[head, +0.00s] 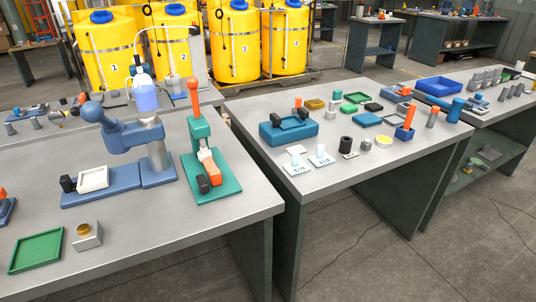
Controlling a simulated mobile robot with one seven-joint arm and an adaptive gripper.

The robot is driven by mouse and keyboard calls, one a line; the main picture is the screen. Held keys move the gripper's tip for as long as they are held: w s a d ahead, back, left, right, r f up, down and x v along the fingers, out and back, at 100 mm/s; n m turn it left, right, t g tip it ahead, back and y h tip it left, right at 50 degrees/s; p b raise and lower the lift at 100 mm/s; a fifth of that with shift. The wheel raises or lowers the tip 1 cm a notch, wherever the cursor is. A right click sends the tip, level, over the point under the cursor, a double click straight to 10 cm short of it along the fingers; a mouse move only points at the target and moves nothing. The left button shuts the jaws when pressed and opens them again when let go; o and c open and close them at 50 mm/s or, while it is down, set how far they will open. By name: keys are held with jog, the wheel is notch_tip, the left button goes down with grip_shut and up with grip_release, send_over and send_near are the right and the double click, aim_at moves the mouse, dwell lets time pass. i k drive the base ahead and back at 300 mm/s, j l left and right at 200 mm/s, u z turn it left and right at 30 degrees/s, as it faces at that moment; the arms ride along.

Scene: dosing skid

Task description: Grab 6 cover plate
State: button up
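I cannot make out a part marked 6, so I cannot tell which thing is the cover plate. Flat pieces on the middle bench (256,108) include a blue plate (367,119) and a green piece (357,97). A green tray-like piece (36,250) lies at the front left of the near bench (150,235). Two white cards (297,166) with small print, too small to read surely, lie at the middle bench's front, each with a pale cylinder on it. My gripper is not in view.
The near bench holds a blue press-like fixture (120,185), a green fixture with an orange handle (205,160) and a brass-topped block (87,236). A gap separates the benches. Yellow tanks (237,45) stand behind.

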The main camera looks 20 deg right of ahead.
aim_at(322, 159)
jog(key=l+u, duration=1)
jog(key=k+l+u, duration=0.15)
jog(key=l, duration=0.25)
jog(key=l+u, duration=0.1)
jog(key=l, duration=0.3)
jog(key=k+l+u, duration=0.15)
jog(key=l, duration=0.2)
jog(key=k+l, duration=0.1)
jog(key=l, duration=0.25)
jog(key=k+l, duration=0.15)
jog(key=l, duration=0.2)
jog(key=k+l, duration=0.1)
jog(key=l, duration=0.25)
jog(key=k+l, duration=0.15)
jog(key=l, duration=0.2)
